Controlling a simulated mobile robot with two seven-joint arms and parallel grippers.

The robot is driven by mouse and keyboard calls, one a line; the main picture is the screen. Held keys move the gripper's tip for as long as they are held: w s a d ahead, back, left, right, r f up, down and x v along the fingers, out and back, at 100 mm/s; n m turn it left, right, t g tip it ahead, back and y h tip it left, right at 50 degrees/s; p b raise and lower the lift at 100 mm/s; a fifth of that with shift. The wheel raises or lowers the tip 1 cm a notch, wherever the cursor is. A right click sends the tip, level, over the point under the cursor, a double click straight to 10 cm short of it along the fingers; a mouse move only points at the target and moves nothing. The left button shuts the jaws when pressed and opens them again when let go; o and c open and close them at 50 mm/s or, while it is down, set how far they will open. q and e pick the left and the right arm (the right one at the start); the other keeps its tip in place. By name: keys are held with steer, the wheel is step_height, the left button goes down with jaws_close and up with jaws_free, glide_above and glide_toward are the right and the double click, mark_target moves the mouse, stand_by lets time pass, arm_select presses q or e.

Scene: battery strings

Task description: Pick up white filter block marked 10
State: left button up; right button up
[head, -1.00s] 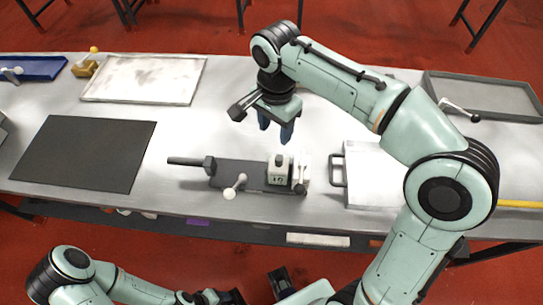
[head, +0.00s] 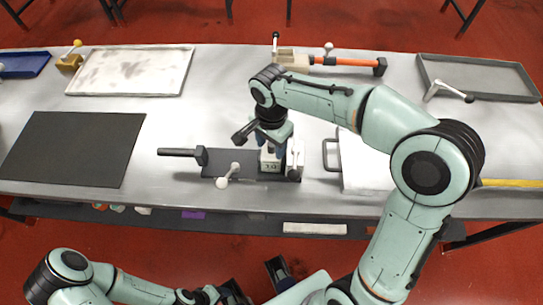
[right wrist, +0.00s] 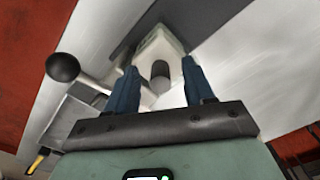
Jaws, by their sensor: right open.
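The white filter block marked 10 (head: 270,165) stands on a dark grey fixture plate (head: 215,163), at its right end. My right gripper (head: 268,150) points down at the block from above, hiding its top. In the right wrist view the block (right wrist: 158,42) and its dark round knob (right wrist: 160,73) lie between my open blue fingers (right wrist: 162,80). Whether the fingers touch the block cannot be told. My left gripper (head: 236,292) is low at the bottom edge, partly cut off, away from the table.
A lever with a white ball (head: 223,182) and a black-headed rod (head: 181,153) adjoin the plate. A white handled tray (head: 365,165) is at right. A black mat (head: 70,150) and a pale tray (head: 132,72) are at left. An orange-handled tool (head: 345,62) lies at the back.

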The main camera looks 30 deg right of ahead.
jaws_close()
steer(key=shift+r, duration=0.1)
